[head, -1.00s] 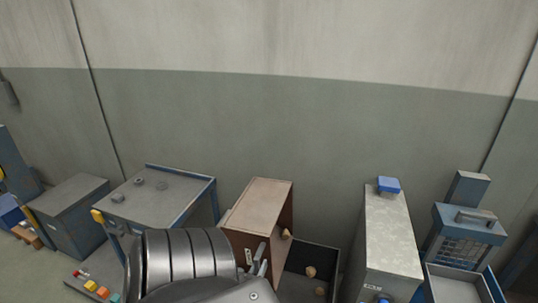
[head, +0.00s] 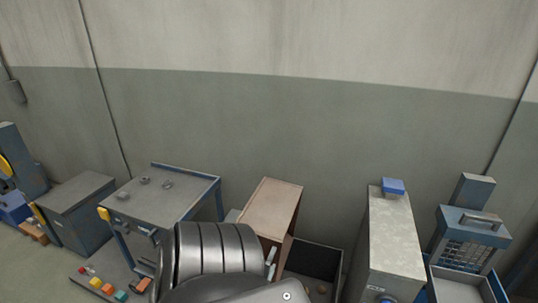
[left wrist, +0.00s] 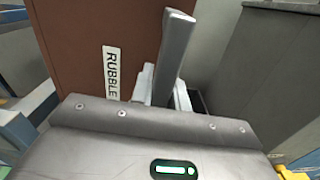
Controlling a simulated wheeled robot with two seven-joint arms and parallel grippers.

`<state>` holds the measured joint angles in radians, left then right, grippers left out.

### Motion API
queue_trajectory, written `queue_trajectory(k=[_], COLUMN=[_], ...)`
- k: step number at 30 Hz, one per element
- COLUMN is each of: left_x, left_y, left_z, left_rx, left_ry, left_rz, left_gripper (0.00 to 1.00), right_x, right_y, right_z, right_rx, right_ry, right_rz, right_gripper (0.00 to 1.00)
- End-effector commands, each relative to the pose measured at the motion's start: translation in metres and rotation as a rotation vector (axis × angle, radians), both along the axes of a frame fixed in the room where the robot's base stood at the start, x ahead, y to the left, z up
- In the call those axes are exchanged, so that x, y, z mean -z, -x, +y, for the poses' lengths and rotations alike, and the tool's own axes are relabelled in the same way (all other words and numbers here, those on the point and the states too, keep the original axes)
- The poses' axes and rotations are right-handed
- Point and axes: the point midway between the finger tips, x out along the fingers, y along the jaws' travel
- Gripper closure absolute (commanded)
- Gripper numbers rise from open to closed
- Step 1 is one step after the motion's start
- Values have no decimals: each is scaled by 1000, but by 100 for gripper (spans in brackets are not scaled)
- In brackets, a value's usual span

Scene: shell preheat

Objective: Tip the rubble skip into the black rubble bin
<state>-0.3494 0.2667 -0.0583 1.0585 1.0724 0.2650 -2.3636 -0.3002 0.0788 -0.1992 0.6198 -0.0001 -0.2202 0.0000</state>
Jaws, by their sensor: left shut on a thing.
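The rubble skip (head: 270,205) is a brown box, tilted toward the right beside the black rubble bin (head: 318,258). In the left wrist view the skip (left wrist: 75,35) fills the upper left, with a white label reading RUBBLE. My left gripper (left wrist: 165,88) is shut on a pale part at the skip's side, probably its handle; the exact grip is partly hidden. In the head view the left gripper (head: 270,263) is mostly hidden behind my grey arm. Small rubble pieces (head: 321,290) lie inside the dark bin. The skip's inside is hidden. My right gripper is out of view.
A tall grey cabinet (head: 392,238) with a blue block on top stands close to the right of the bin. A grey table (head: 163,192) stands left of the skip. A blue-framed machine (head: 470,235) is at far right. The wall stands behind.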

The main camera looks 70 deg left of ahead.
Motion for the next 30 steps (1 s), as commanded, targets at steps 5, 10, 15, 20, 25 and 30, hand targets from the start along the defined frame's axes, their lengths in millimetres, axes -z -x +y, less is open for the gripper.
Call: queue_trajectory(k=[5, 10, 15, 20, 25, 30], left_x=[10, 7, 4, 4, 5, 6], left_y=[3, 1, 0, 3, 20, 42], left_z=[-6, -4, -3, -7, -28, -55], left_rx=[4, 4, 4, 4, 5, 4], left_ry=[18, 13, 9, 8, 12, 11], left_rz=[19, 12, 7, 6, 7, 9], left_gripper=[81, 62, 62, 62, 62, 62], right_x=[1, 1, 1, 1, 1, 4], right_y=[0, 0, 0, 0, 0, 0], right_z=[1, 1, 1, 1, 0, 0], right_rx=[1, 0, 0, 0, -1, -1], right_ry=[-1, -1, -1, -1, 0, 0], right_rz=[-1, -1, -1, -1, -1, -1], right_gripper=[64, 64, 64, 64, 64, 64])
